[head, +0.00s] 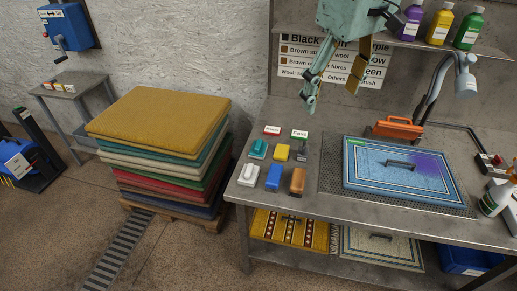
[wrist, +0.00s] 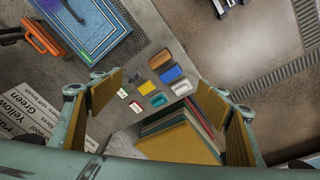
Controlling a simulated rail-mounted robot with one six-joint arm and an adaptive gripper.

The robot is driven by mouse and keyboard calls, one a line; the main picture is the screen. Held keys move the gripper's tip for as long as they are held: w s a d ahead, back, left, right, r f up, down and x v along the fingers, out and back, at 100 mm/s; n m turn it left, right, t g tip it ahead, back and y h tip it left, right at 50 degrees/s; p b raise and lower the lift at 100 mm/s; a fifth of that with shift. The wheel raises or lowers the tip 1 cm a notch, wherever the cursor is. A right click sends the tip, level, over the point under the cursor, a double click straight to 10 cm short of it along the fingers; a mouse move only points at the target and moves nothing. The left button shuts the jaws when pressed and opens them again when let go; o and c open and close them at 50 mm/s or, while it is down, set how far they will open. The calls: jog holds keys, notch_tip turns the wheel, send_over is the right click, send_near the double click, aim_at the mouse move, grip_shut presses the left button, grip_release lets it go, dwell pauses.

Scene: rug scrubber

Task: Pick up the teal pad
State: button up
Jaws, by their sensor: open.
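The teal pad (head: 257,149) lies on the left part of the metal bench, in the back row of a small group of pads, left of a yellow pad (head: 281,152). It also shows in the wrist view as a small teal block (wrist: 158,100) near the picture's middle. My gripper (head: 331,92) hangs well above the bench, to the right of and higher than the teal pad, in front of the wall sign. In the wrist view my gripper (wrist: 160,90) has its fingers wide apart, with nothing between them; the pads lie far below.
Red (head: 272,131) and green (head: 299,134) labels stand behind. A blue rug (head: 410,185) and orange tool (head: 392,127) are right. A rug stack (head: 160,115) stands left.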

jog(key=w+a+f+n, duration=0.2)
jog(key=w+a+f, duration=0.2)
jog(key=w, duration=0.5)
jog(key=n+g+p, duration=0.2)
jog(key=n+p, duration=0.2)
jog(key=n, duration=0.3)
send_over(259, 143)
notch_tip(259, 143, down, 24)
jog(key=shift+s+r, duration=0.1)
jog(key=shift+r, duration=0.1)
jog(key=shift+f, duration=0.15)
jog(key=shift+f, duration=4.2)
jog(key=shift+f, duration=0.1)
jog(key=shift+a+f, duration=0.1)
jog(key=shift+f, duration=2.4)
